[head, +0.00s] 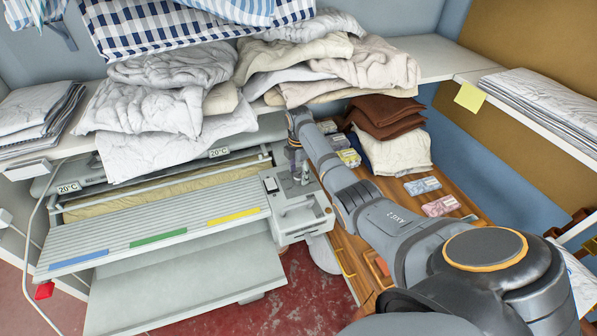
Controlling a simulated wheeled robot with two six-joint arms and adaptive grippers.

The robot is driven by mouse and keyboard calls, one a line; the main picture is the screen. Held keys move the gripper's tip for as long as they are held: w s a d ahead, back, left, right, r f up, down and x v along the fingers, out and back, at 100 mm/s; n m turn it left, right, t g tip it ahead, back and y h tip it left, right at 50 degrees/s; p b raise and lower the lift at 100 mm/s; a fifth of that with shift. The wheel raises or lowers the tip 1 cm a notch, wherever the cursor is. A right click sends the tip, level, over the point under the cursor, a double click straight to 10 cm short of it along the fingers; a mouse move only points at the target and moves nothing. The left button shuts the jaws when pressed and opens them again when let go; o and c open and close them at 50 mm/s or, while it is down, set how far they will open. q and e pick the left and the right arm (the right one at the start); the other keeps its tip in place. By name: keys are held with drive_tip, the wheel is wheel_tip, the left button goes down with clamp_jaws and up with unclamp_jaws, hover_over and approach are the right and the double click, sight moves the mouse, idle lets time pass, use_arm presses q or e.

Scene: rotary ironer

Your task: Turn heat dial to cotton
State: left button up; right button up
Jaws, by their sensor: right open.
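The rotary ironer (150,226) stands at the left, with a beige padded roller (165,190) behind a ribbed feed board. Its grey control box (300,214) is at the ironer's right end. A small dark-and-white switch (270,184) shows on the box's upper left. My right arm reaches in from the lower right, and my right gripper (301,174) points down over the back of the control box. It is open; I cannot tell whether it touches anything. The heat dial cannot be made out and may be hidden by the gripper. My left gripper is not in view.
Piled pale linens (170,95) overhang the ironer from the shelf. A wooden bench (449,190) at the right holds brown folded cloths (385,115) and small packets. Folded sheets (545,97) lie on the right shelf. Red floor (300,290) is open in front of the control box.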

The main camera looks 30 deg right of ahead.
drive_tip(key=shift+s, duration=0.15)
drive_tip(key=shift+f, duration=0.1)
drive_tip(key=c, duration=1.2)
